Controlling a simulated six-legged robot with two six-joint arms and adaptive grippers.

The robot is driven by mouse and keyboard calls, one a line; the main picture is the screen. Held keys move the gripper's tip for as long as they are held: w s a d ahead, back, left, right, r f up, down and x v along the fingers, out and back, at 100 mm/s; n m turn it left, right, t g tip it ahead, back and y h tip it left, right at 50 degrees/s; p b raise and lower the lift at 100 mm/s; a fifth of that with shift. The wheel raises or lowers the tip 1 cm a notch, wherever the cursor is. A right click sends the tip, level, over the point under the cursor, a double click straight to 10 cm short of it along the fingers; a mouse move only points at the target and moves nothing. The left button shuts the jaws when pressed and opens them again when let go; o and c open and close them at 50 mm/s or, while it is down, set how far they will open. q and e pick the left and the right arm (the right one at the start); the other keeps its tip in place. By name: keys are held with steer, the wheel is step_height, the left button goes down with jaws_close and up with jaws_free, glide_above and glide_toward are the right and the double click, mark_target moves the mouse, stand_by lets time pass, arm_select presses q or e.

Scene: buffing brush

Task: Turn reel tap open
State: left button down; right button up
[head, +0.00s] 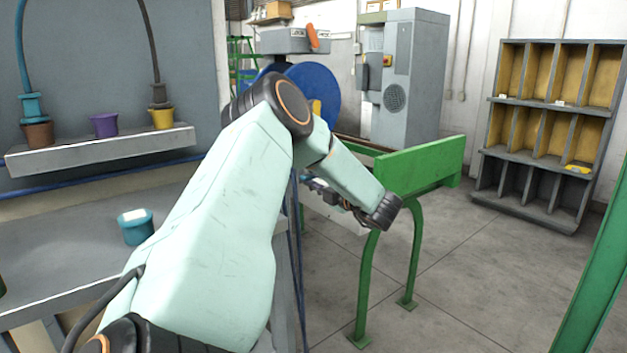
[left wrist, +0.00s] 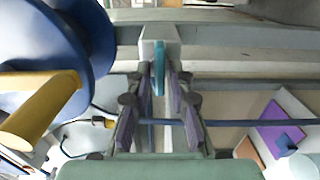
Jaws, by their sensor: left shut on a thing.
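The reel tap shows in the left wrist view as a thin teal lever (left wrist: 158,68) in front of a pale grey block (left wrist: 158,36). My left gripper (left wrist: 159,82) is shut on this lever, with its purple-padded fingers on either side of it. In the head view, my left gripper (head: 312,184) is small and partly hidden behind my arm, and the tap cannot be made out. The blue hose reel (head: 316,88) stands behind my arm; it also fills the upper left of the left wrist view (left wrist: 90,35). My right gripper is not in view.
A yellow handle (left wrist: 38,112) sticks out from the reel close to the gripper's left. A green stand (head: 430,165) is right of my forearm. Open floor (head: 470,270) lies at right.

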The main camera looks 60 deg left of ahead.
arm_select(q)
steer(key=c, duration=1.4)
jaws_free()
steer(key=d, duration=0.4)
steer(key=w+d, duration=0.1)
steer(key=d, duration=0.3)
steer(key=w+d, duration=0.1)
steer(key=d, duration=0.2)
steer(key=shift+w+d, duration=0.15)
steer(key=shift+d, duration=0.25)
steer(key=shift+a, duration=0.1)
steer(key=a, duration=0.4)
steer(key=s+a, duration=0.1)
steer(key=a, duration=0.3)
steer(key=s+a, duration=0.1)
steer(key=a, duration=0.3)
steer(key=shift+s, duration=0.15)
steer(key=shift+d, duration=0.15)
